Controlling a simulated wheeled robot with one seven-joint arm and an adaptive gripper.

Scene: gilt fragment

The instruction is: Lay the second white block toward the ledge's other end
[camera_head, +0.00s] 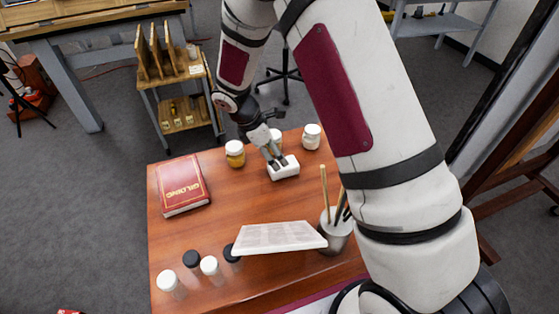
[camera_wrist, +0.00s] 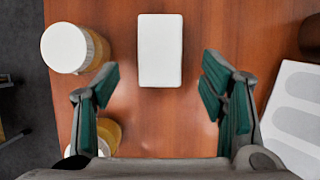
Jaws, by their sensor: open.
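A white rectangular block (camera_head: 284,168) lies flat on the wooden table near its back edge. In the wrist view the block (camera_wrist: 160,50) lies ahead of my fingertips, in line with the gap between them. My gripper (camera_head: 273,155) points down at the block in the head view, and its lower end overlaps the block there. In the wrist view my gripper (camera_wrist: 160,82) is open with nothing between its fingers. I cannot tell its exact height above the table. I see only one such block, and no ledge that I can make out for sure.
Lidded jars (camera_head: 235,153) stand behind the block. A red book (camera_head: 181,187) lies left. A white slab (camera_head: 280,237) and a brush cup (camera_head: 335,236) are in front, with small jars (camera_head: 209,266) front left.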

